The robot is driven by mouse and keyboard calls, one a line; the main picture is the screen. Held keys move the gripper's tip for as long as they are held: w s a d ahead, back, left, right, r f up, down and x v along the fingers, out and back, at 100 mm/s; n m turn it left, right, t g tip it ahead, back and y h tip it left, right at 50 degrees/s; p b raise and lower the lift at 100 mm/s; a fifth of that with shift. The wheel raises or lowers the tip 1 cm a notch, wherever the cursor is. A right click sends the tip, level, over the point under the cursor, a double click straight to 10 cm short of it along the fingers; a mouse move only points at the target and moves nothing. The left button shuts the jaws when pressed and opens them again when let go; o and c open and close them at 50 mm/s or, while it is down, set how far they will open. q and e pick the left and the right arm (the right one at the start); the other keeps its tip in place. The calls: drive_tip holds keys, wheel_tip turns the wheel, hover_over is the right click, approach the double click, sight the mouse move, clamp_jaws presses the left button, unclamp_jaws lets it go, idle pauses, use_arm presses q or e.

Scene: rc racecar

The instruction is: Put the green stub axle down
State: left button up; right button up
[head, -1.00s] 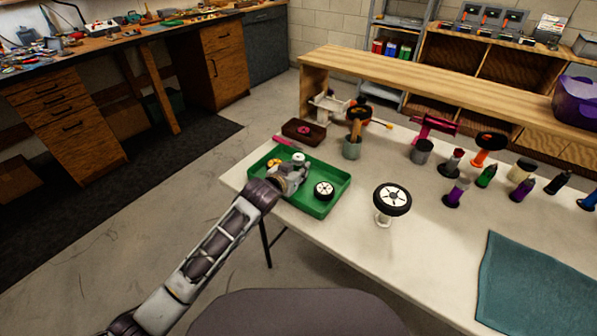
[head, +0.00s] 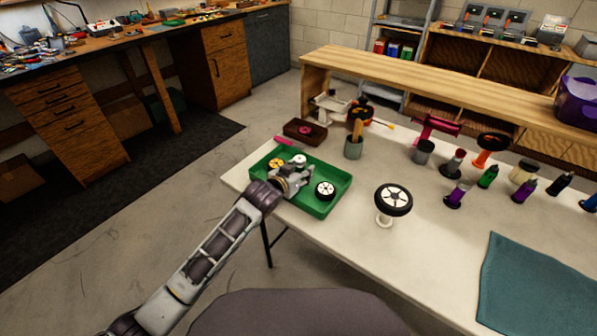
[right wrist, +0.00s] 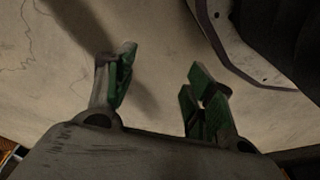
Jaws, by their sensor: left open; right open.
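The green tray (head: 318,207) lies on the left end of the pale table. My left gripper (head: 304,177) is open, low over the tray's middle. I cannot make out a green stub axle; against the green tray and behind the gripper it may be hidden. A yellow wheel (head: 276,162), a small white part (head: 299,160) and a black-tyred wheel with a white hub (head: 325,189) are in the tray around the gripper. My right gripper (right wrist: 157,85) shows in the right wrist view, open with green-padded fingers and nothing between them, above a pale floor.
A wheel on a white stand (head: 393,200) is right of the tray. Several bottles are at the back right. A teal mat (head: 535,285) covers the right front; the table between is clear.

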use_arm(q)
drive_tip(key=shift+r, duration=0.15)
use_arm(e)
drive_tip(key=shift+w+r, duration=0.1)
drive_tip(key=shift+w, duration=0.05)
use_arm(q)
drive_tip(key=shift+s+a, duration=0.1)
drive_tip(key=shift+s, duration=0.1)
drive_tip(key=shift+s+a+r, duration=0.1)
drive_tip(key=shift+s+a, duration=0.05)
drive_tip(key=shift+s, duration=0.05)
drive_tip(key=shift+s+a+r, duration=0.15)
drive_tip(key=shift+s+r, duration=0.05)
drive_tip(key=shift+s, duration=0.1)
drive_tip(key=p+v, duration=0.1)
drive_tip(key=v, duration=0.8)
drive_tip(key=shift+p, duration=0.4)
drive_tip(key=shift+s+a+r, duration=0.25)
drive_tip(key=shift+s+a, duration=0.05)
drive_tip(key=shift+s, duration=0.2)
use_arm(e)
wheel_tip(320, 180, down, 6)
drive_tip(key=s+d, duration=0.2)
drive_tip(key=shift+r, duration=0.2)
use_arm(q)
drive_tip(key=shift+f, duration=0.1)
use_arm(e)
drive_tip(key=shift+d, duration=0.1)
